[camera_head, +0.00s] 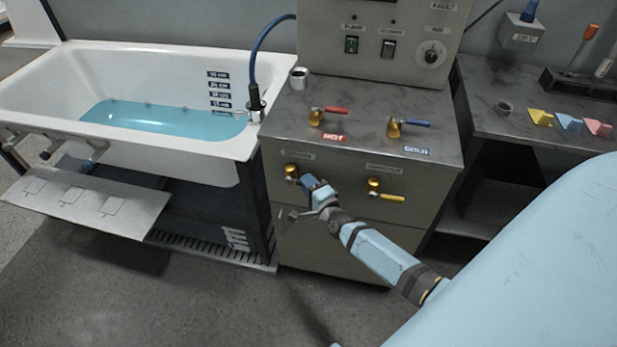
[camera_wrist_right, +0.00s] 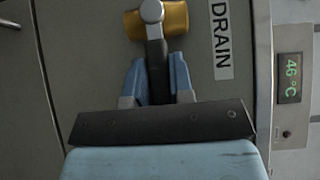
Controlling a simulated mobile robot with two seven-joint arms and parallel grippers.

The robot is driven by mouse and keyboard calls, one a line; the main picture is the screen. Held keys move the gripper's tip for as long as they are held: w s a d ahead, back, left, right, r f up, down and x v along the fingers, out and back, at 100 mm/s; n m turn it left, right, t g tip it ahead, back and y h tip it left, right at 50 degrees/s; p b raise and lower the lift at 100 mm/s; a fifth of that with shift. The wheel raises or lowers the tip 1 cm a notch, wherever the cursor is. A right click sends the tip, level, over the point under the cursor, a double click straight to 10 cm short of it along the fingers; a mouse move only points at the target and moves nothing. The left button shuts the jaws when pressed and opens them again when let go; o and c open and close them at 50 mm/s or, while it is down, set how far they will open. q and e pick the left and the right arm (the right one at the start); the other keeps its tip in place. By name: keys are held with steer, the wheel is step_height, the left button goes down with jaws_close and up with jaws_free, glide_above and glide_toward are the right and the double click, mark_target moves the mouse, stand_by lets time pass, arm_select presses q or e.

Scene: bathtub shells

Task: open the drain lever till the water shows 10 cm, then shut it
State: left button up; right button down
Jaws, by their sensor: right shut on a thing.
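The drain valve (camera_head: 291,172) is a brass body at the left of the cabinet front, and it also shows in the right wrist view (camera_wrist_right: 170,20) beside a DRAIN label (camera_wrist_right: 220,40). Its dark grey lever (camera_wrist_right: 157,62) runs from the body down between the fingers of my right gripper (camera_wrist_right: 158,80), which is shut on it. In the head view my right gripper (camera_head: 314,190) hides much of the lever. Blue water (camera_head: 160,118) stands in the white tub (camera_head: 200,146); its surface is near the lowest marks of the depth scale (camera_head: 219,92), whose numbers are too small to read surely. My left gripper is not in view.
A second brass valve with a yellow handle (camera_head: 388,196) sits to the right on the cabinet front. Red HOT (camera_head: 330,109) and blue COLD (camera_head: 412,122) levers stand on the cabinet top. A display (camera_wrist_right: 290,78) reads 46 °C. A grey shelf (camera_head: 80,203) juts out before the tub.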

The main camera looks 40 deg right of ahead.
steer(key=c, duration=1)
jaws_free()
steer(key=s+a, duration=0.1)
steer(key=s, duration=1.2)
steer(key=shift+s, duration=0.4)
steer(key=shift+r, duration=0.1)
steer(key=s+a+f+n+g+y, duration=0.1)
steer(key=s+a+n+g+y, duration=0.3)
steer(key=a+n, duration=0.55)
steer(key=s+a+f+n+g+y, duration=0.1)
steer(key=s+a+n+g, duration=0.2)
steer(key=s+a+n, duration=0.55)
arm_select(q)
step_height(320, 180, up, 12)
steer(key=p, duration=1.4)
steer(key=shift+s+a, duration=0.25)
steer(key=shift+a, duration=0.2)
arm_select(e)
step_height(320, 180, up, 13)
steer(key=n, duration=0.3)
steer(key=shift+w+d+f+n, duration=0.2)
steer(key=shift+w+d+n, duration=0.15)
steer(key=shift+w+n, duration=0.1)
